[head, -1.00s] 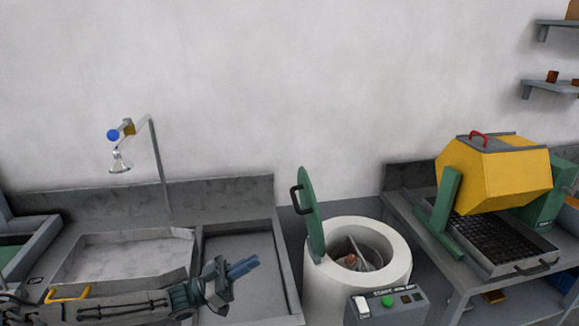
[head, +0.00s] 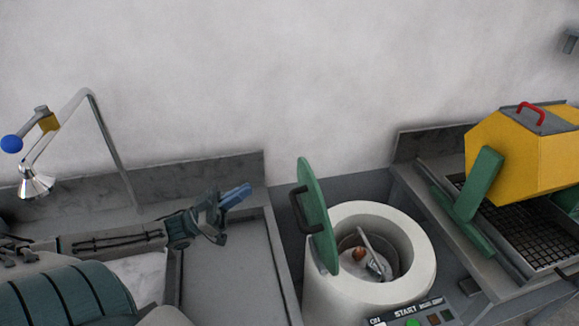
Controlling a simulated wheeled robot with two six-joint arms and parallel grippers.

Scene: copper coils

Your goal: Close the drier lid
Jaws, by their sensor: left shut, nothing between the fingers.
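The drier (head: 412,235) is a white round drum at the lower middle right of the head view. Its green lid (head: 316,210) stands open, nearly upright, on the drum's left side, with a dark handle (head: 299,210) facing left. Inside the open drum are a copper-coloured piece (head: 359,254) and some metal parts. My left gripper (head: 235,196) is shut and empty, its blue fingers pointing right, to the left of the lid and apart from it. My right gripper is not in view.
A control box (head: 412,314) with a START label stands in front of the drier. A yellow tumbler (head: 515,155) on a green stand is on the right bench. A sink with a tap (head: 92,110) is at left. A gap lies between the benches behind the drier.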

